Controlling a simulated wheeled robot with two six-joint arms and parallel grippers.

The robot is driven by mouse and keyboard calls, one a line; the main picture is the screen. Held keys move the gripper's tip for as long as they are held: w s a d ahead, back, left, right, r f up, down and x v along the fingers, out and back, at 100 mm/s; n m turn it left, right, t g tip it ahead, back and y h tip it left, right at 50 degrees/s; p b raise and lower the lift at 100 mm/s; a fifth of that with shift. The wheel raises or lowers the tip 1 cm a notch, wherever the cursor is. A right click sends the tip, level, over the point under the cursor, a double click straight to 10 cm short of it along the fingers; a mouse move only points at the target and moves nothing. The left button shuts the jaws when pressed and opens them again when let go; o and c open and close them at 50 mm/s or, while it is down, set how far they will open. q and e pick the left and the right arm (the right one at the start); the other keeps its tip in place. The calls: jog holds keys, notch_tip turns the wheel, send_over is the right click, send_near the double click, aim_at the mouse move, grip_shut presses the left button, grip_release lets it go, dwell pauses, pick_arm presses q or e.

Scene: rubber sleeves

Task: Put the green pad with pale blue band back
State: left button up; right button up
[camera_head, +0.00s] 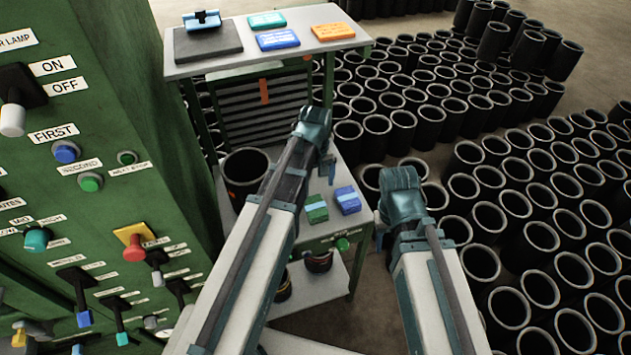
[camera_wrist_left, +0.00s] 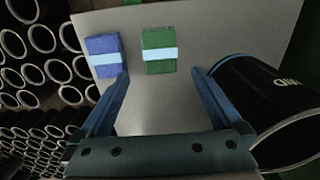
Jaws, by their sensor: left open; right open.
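The green pad with pale blue band (camera_head: 316,209) lies on the light grey shelf (camera_head: 322,233), beside a blue pad with a pale band (camera_head: 348,200). My left gripper (camera_head: 329,172) is above the shelf, near the pads. In the left wrist view, the green pad (camera_wrist_left: 159,42) lies just beyond the gap between the open, empty fingers of my left gripper (camera_wrist_left: 160,76). The blue pad (camera_wrist_left: 103,48) is just left of it, beyond the left finger. My right gripper (camera_head: 380,232) is to the right of the shelf, open, away from the pads; its fingers are barely visible.
A black cylinder (camera_head: 245,165) stands on the shelf left of my left arm. The upper shelf (camera_head: 222,62) holds a dark block (camera_head: 207,42) and teal, blue and orange cards. A green control panel (camera_head: 110,110) stands left. Many black sleeves (camera_head: 490,200) fill the right floor.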

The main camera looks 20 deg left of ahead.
pick_arm(q)
jog(key=s+d+m+y, duration=0.1)
jog(key=s+d+m, duration=0.9)
jog(key=s, duration=0.4)
jog(key=shift+s+d+r+m, duration=0.15)
jog(key=shift+d+m, duration=0.1)
jog(key=shift+m, duration=0.05)
